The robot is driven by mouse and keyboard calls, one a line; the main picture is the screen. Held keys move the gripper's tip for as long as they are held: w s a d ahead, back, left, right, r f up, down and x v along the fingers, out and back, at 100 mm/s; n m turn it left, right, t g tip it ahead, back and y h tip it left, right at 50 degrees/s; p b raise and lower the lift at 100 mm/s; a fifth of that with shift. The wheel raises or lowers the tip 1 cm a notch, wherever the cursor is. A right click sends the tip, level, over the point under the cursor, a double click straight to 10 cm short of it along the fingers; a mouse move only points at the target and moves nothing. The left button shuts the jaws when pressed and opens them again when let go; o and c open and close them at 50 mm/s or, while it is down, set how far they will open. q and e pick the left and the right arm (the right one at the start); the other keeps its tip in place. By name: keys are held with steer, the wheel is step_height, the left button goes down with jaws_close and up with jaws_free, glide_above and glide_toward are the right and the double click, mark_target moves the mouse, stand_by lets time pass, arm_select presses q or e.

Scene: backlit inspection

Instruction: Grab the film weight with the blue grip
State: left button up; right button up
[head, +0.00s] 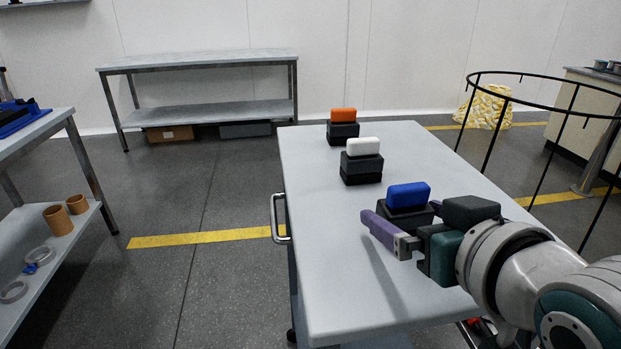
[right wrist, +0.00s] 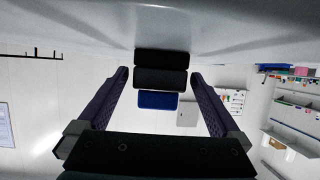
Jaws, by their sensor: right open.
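The film weight with the blue grip (head: 408,195) stands on the light grey table, a black block with a blue top. It also shows in the right wrist view (right wrist: 158,101), upside down, between the two fingers and ahead of them. My right gripper (head: 402,219) is open, its purple fingers pointing at this weight, one on each side in the picture. I cannot tell whether the fingers overlap it in depth. A weight with a white grip (head: 362,147) and one with an orange grip (head: 343,115) stand farther back. My left gripper is not in view.
The table (head: 334,250) is clear left of the weights and in front. A black hoop rail (head: 540,85) stands at the right. A steel bench (head: 200,62) is at the back, and a shelf (head: 40,130) at the left.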

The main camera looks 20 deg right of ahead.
steer(key=shift+x, duration=0.9)
steer(key=shift+c, duration=0.3)
steer(key=shift+r, duration=0.1)
jaws_close()
